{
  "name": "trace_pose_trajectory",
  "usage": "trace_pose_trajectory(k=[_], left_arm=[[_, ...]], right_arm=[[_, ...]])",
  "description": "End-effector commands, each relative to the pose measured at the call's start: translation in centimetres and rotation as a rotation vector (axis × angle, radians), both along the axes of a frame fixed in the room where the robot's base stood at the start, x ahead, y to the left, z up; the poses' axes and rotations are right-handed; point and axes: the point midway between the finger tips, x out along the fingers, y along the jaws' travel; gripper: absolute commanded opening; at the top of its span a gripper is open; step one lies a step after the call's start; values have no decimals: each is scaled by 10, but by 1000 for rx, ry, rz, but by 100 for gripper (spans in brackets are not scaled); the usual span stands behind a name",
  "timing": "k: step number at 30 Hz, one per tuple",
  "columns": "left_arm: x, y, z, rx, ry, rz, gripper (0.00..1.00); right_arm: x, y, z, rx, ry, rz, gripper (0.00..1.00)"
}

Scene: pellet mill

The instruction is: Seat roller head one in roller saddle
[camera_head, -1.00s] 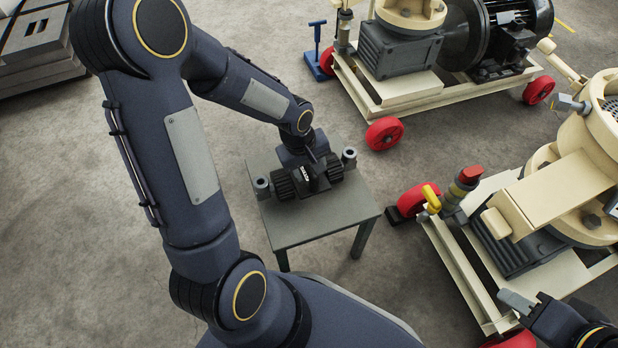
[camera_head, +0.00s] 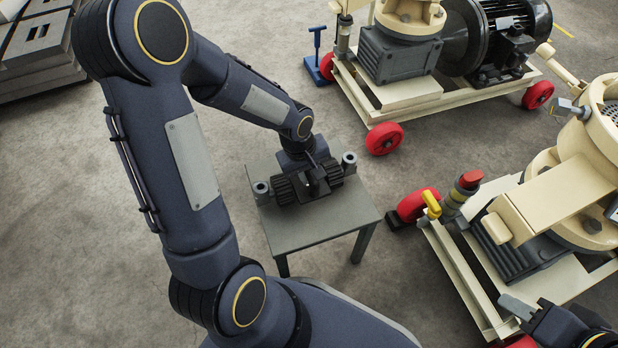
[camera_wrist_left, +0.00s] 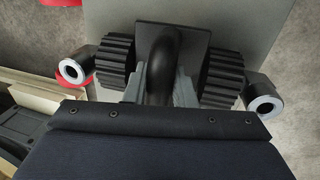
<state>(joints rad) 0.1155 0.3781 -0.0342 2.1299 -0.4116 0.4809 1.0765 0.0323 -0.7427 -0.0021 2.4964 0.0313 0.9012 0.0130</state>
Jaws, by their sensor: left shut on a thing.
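The roller head (camera_head: 285,190), with two black ribbed rollers and a dark middle plate, is at the small grey table (camera_head: 325,217). It also shows in the left wrist view (camera_wrist_left: 222,78), where a black curved handle (camera_wrist_left: 161,58) rises between the rollers. My left gripper (camera_head: 313,178) is shut on this handle from above, its grey fingers on either side. I cannot tell whether the head rests on the table or hangs just above it. No part is clearly recognisable as the roller saddle. My right gripper (camera_head: 520,309) is at the lower right, empty-looking and partly cut off.
A cream pellet mill (camera_head: 560,200) on a wheeled frame stands right of the table. Another wheeled machine (camera_head: 400,70) stands behind. Floor between is bare.

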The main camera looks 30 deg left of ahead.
Motion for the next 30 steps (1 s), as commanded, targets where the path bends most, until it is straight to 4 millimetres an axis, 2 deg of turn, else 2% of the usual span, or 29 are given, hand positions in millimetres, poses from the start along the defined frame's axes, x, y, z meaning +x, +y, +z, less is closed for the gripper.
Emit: trace_pose_trajectory(k=[13, 30], left_arm=[[4, 0, 8, 0, -15, -1, 0], [5, 0, 33, 0, -17, -1, 0]], right_arm=[[0, 0, 4, 0, 0, 0, 36], [0, 0, 24, 0, 0, 0, 36]])
